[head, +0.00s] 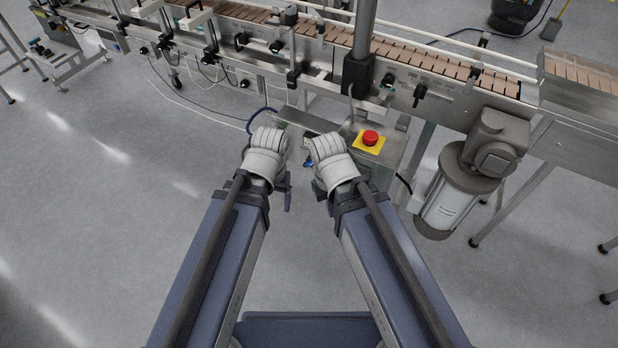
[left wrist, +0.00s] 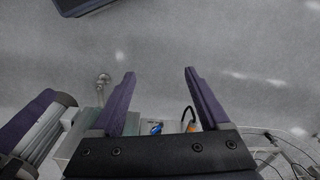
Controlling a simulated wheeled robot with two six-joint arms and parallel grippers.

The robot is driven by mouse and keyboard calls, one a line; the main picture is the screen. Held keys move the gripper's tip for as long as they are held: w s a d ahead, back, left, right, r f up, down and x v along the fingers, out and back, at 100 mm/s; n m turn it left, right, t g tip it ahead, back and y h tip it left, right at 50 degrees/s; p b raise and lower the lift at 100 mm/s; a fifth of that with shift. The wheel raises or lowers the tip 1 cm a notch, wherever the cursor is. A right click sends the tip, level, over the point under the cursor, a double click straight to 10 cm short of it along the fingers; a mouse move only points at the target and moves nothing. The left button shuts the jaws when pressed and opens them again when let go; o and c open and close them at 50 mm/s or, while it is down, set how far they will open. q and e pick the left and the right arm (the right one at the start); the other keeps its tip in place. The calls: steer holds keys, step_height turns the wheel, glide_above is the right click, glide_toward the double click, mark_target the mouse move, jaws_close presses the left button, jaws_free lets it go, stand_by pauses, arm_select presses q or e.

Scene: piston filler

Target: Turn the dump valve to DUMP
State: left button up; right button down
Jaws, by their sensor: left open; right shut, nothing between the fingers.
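I cannot clearly make out the dump valve or its markings. A small blue part (head: 308,163) shows between my two grippers in the head view, at the near side of the machine. A blue part (left wrist: 156,128) also shows beyond the base of my left fingers in the left wrist view; whether it is the valve's handle I cannot tell. My left gripper (head: 286,192) is open and empty, its fingers apart over bare floor in the left wrist view (left wrist: 160,73). My right gripper (head: 322,190) is shut and empty, mostly hidden behind its wrist.
A steel box with a yellow plate and red emergency button (head: 370,138) stands just beyond my right wrist. A motor (head: 470,175) hangs to the right. The conveyor (head: 400,60) crosses the back. A small metal fitting (left wrist: 103,80) shows in the left wrist view.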

arm_select(q)
steer(key=w+a+f+n+b, duration=0.1)
steer(key=w+a+f+b, duration=0.1)
steer(key=f+b, duration=0.8)
steer(key=w+a+f+b, duration=0.1)
steer(key=a+f+b, duration=0.1)
steer(key=f+b, duration=0.8)
steer(key=m+t+h+b, duration=0.5)
steer(key=t+h+b, duration=0.3)
steer(key=t, duration=0.4)
glide_toward(309, 164)
steer(key=w+d+y, duration=0.1)
steer(key=w+d, duration=0.1)
steer(key=shift+a+f+b+x, duration=0.15)
steer(key=shift+b+x, duration=0.85)
steer(key=shift+x, duration=1)
steer(key=shift+a+f+b+x, duration=0.15)
steer(key=shift+b+x, duration=0.8)
steer(key=shift+x, duration=1.05)
jaws_close()
